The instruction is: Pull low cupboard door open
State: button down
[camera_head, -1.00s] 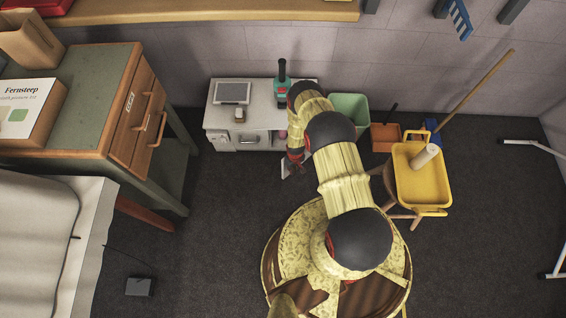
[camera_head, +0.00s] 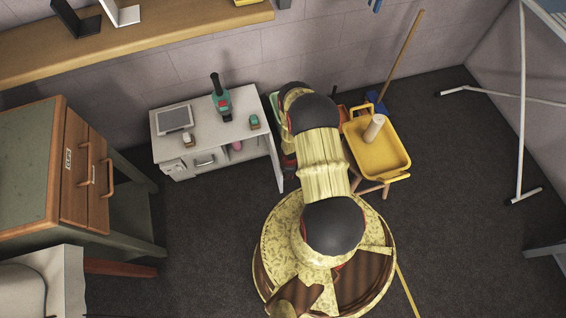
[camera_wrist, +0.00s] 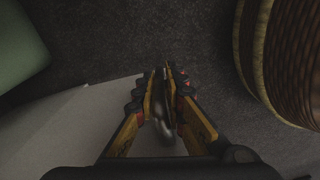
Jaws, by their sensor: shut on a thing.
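The low white cupboard (camera_head: 160,128) stands against the wall in the head view. Its right-hand door (camera_head: 275,158) stands well open, swung out from the right side and seen nearly edge-on. The open compartment shows a pink item (camera_head: 236,146). In the wrist view the pale door panel (camera_wrist: 75,130) fills the lower left. My gripper (camera_wrist: 166,78) is shut on the door's metal handle (camera_wrist: 164,112), which shows blurred between the fingers. In the head view my arm hides the gripper and handle.
A yellow tray (camera_head: 388,160) on a wooden stool is right of my arm. A drawer desk (camera_head: 75,165) stands left. Dark floor (camera_head: 200,235) is clear before the cupboard.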

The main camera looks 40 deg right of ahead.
jog(key=shift+d, duration=0.55)
jog(key=shift+w+r, duration=0.1)
jog(key=c, duration=1.9)
grip_release()
notch_tip(320, 180, up, 12)
jog(key=shift+a+f, duration=0.1)
jog(key=shift+s, duration=0.2)
